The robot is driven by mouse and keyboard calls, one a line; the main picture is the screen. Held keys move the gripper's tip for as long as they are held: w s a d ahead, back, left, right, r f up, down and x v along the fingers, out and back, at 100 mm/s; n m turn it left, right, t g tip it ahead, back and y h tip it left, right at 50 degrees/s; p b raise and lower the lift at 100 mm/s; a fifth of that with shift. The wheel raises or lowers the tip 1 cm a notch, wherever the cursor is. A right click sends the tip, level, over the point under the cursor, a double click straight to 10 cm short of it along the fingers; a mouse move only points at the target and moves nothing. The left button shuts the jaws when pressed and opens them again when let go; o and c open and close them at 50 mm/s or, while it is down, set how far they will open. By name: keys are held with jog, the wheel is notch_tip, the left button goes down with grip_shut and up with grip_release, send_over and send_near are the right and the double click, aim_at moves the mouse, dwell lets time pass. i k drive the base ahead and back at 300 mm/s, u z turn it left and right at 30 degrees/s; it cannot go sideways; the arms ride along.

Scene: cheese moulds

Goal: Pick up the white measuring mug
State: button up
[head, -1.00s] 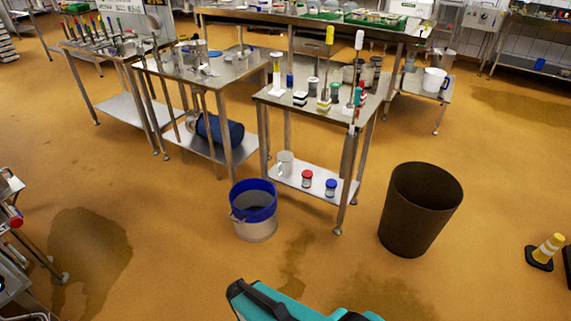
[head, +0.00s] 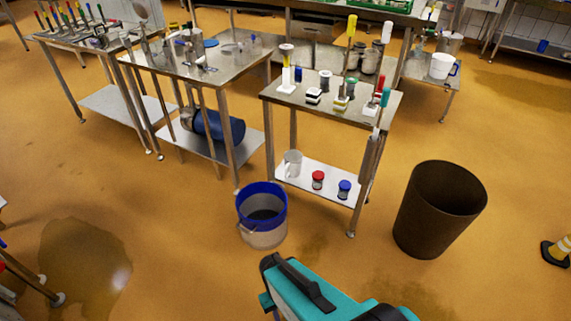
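A white mug (head: 293,164) stands upright on the lower shelf of the small steel table, at its left end. A second white mug-like vessel with a blue handle (head: 442,66) stands on a low shelf farther back at the right. I cannot tell from here which has measuring marks. My gripper is not in view. Only teal and black parts of my own body show at the bottom edge, well short of both vessels.
A red-lidded jar (head: 318,180) and a blue-lidded jar (head: 344,189) share the white mug's shelf (head: 300,184). A blue-rimmed bucket (head: 263,236) stands before the table's left side, a brown bin (head: 437,212) to its right. Clear floor lies between them.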

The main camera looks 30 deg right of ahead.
aim_at(293, 158)
jog(key=u, duration=0.2)
jog(key=i, duration=0.85)
jog(key=u, duration=0.4)
